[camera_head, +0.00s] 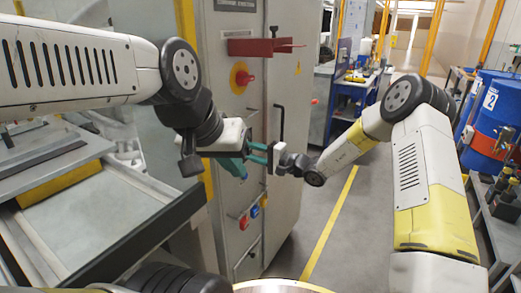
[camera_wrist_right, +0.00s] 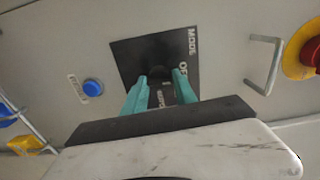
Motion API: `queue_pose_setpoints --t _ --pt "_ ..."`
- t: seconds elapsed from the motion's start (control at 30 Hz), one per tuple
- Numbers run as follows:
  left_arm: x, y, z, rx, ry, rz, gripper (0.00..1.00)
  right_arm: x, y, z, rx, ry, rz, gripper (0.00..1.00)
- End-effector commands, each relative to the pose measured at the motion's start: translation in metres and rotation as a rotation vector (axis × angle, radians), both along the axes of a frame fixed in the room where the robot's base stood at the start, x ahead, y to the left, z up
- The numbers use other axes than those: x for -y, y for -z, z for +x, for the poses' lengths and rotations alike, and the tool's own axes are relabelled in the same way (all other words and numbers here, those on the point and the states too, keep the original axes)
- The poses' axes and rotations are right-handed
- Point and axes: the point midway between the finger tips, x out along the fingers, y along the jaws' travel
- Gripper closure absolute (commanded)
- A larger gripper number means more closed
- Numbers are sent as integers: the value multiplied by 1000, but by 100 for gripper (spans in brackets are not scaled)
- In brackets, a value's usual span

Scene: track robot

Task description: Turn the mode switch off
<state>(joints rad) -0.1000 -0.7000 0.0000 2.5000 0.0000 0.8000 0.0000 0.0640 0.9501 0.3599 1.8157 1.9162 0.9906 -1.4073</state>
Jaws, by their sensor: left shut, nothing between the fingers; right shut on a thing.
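The mode switch (camera_wrist_right: 159,74) is a dark knob on a black plate (camera_wrist_right: 126,52) lettered MODE, on the grey cabinet (camera_head: 225,110). In the right wrist view the teal fingers of my right gripper (camera_wrist_right: 160,84) are on both sides of the knob, shut on it. The fingers partly cover the lettering, and I cannot tell which setting the knob points to. In the head view my right gripper (camera_head: 257,154) reaches left to the cabinet front. My left gripper (camera_head: 238,169) is shut and empty, just left of and below it, hiding the switch in that view.
A red emergency stop on yellow (camera_head: 242,78) and a red bar (camera_head: 265,46) are higher on the cabinet. A blue button (camera_wrist_right: 92,87) and a metal handle (camera_wrist_right: 265,65) flank the plate. A metal-edged bench (camera_head: 150,235) stands left. Open floor (camera_head: 345,225) lies right of the cabinet.

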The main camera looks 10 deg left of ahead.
Motion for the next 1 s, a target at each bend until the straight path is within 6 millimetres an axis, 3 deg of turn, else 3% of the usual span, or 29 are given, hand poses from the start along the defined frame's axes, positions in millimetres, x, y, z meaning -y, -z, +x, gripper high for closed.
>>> queue_pose_setpoints --t 0.3,0.8,0.83,0.9,1.0 --pt "0 0 0 0 0 0 100 0 1 0 100 0 -40 100" --pt "0 0 0 0 0 0 100 1 1 0 117 1 -47 100" --pt "0 0 0 0 0 0 100 1 1 0 117 1 -46 65" --pt "0 0 0 0 0 0 100 1 1 0 117 1 -46 51" --pt "0 0 0 0 0 0 100 1 1 0 118 0 -45 48"
